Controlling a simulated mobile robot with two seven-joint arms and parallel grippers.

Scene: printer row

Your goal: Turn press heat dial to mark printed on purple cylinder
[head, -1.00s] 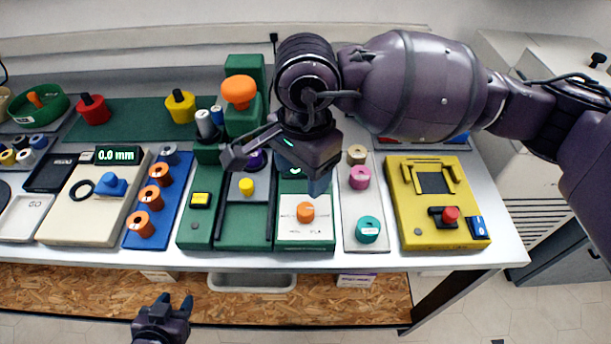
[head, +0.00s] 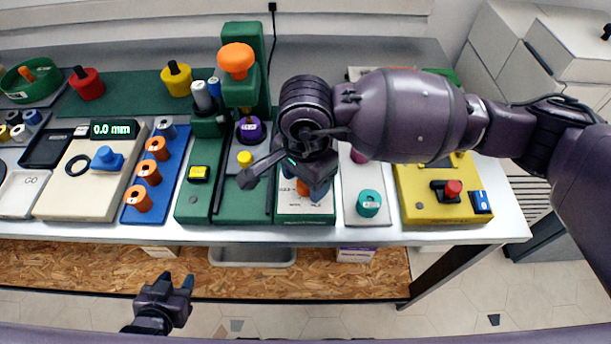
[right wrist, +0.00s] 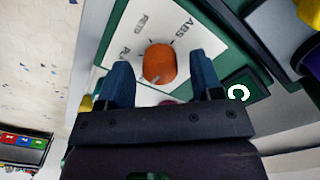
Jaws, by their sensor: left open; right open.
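The orange heat dial (right wrist: 160,63) stands on a white panel (right wrist: 118,22) with printed marks; ABS is readable, the other words only partly. Its pointer line is at the near side. My right gripper (right wrist: 162,82) is open, its blue fingers on either side of the dial and apart from it. In the head view my right gripper (head: 304,184) hides much of the dial (head: 302,188). The purple cylinder (head: 249,130) sits upright in the green press (head: 238,92); its label is too small to read. My left gripper (head: 172,290) is open and empty before the table.
A yellow button (head: 244,158) and a yellow switch block (head: 199,173) lie left of the dial. A teal knob (head: 369,203) stands to its right, then a yellow device (head: 418,208). Orange cylinders (head: 148,172) stand on a blue rack further left.

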